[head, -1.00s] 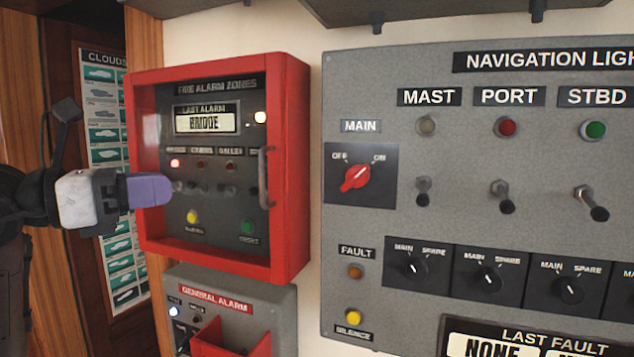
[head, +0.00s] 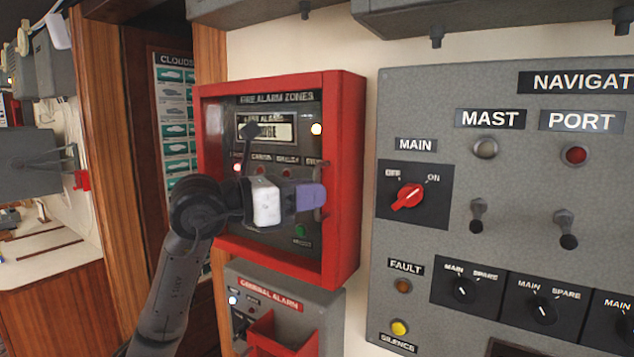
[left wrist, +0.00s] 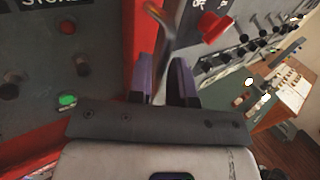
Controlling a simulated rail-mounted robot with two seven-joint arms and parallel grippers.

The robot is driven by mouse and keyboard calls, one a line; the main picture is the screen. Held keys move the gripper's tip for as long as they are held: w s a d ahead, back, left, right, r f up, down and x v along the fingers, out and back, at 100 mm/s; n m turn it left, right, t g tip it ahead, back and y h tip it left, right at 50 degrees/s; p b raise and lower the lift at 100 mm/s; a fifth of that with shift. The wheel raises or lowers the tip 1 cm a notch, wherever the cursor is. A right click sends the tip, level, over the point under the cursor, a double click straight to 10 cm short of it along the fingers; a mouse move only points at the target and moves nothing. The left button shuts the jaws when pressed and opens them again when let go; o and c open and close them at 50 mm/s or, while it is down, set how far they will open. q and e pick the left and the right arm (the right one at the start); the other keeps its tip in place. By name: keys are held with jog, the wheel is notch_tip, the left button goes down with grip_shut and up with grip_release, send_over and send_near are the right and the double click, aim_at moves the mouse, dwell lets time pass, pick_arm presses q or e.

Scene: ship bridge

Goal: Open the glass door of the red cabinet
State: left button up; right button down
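The red cabinet (head: 342,190) hangs on the wall in the head view, and its glass door (head: 222,125) looks closed. The door's metal handle (head: 318,212) is at the right side of the glass, partly hidden behind my fingers. My left gripper (head: 316,197) is in front of the door at the handle. In the left wrist view the handle (left wrist: 161,42) runs between the two purple fingers of the gripper (left wrist: 164,68). The fingers are apart, with a gap beside the handle; contact is not clear. My right gripper is in neither view.
A grey navigation light panel (head: 450,240) with knobs and switches is close on the right. A general alarm box (head: 330,310) sits just below the cabinet. A wooden frame (head: 208,50) and cloud poster (head: 172,110) stand to the left.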

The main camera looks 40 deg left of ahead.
pick_arm(q)
jog(key=shift+w+d, duration=0.35)
jog(key=shift+w, duration=0.3)
jog(key=shift+c, duration=0.3)
grip_shut()
